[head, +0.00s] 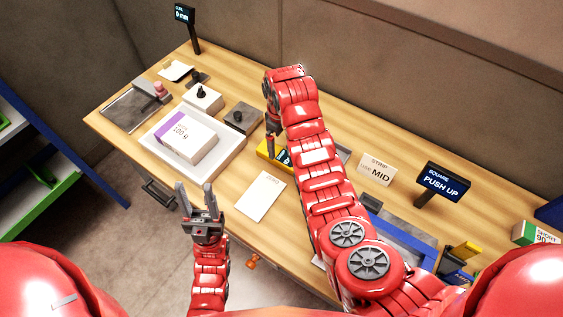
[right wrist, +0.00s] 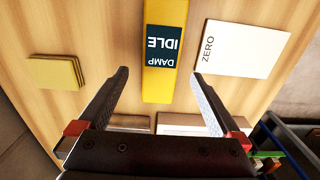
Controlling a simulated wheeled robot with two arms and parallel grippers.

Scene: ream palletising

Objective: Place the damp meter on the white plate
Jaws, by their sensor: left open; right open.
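The damp meter (right wrist: 163,88) is a yellow bar with a dark screen reading "DAMP IDLE". It lies on the table in the right wrist view, and in the head view its yellow end (head: 264,153) shows partly behind my right arm. My right gripper (right wrist: 160,73) is open, with its fingers apart on either side of the meter; contact cannot be told. The white plate (right wrist: 243,48), marked "ZERO", lies flat and empty beside the meter, and also shows in the head view (head: 260,196). My left gripper (head: 195,187) is open and empty near the table's front edge.
A white tray (head: 151,142) with a purple-and-white ream (head: 186,137) stands to the left. Grey and white blocks with black knobs sit behind it. A "STRIP MID" card (head: 377,169) and a "SQUARE PUSH UP" sign (head: 442,183) stand right of my right arm. A yellow pad (right wrist: 57,72) lies near the meter.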

